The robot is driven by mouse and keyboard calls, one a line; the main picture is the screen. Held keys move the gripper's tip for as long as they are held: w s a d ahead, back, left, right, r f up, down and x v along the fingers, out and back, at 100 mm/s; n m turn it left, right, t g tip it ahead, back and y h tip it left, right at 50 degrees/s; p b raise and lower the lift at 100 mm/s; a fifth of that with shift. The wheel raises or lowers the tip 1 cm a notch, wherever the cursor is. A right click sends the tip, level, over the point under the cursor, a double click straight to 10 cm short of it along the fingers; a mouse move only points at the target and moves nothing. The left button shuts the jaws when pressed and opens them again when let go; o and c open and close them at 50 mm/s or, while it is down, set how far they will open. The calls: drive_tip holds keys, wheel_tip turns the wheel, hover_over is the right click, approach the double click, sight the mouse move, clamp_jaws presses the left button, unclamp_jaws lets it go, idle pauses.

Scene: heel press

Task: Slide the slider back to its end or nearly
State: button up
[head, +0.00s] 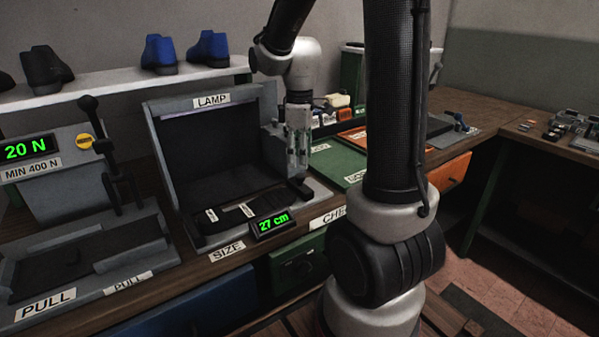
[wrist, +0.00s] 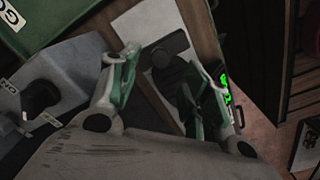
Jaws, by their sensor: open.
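The size gauge (head: 215,231) is a dark, open-fronted device below the LAMP sign, with a small display (head: 272,224) reading 27 cm. A dark rounded part that looks like its slider (head: 299,188) is at the right side of the gauge base. It also shows in the wrist view (wrist: 168,48), above a pale plate. My gripper (head: 298,165) hangs above this part, pointing down. In the wrist view my gripper (wrist: 170,75) is open, with one green-edged finger on each side of the dark part. I cannot tell whether either finger touches it.
A pull tester (head: 60,180) reading 20 N stands to the left, with a black lever (head: 97,130). Blue shoes (head: 160,54) stand on the shelf behind. A green tray (head: 338,160) lies right of the gauge. A grey housing (wrist: 50,90) with a dark knob is close in the wrist view.

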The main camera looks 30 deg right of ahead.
sight(300, 175)
wheel_tip(300, 175, down, 6)
drive_tip(key=shift+r, duration=0.25)
clamp_jaws()
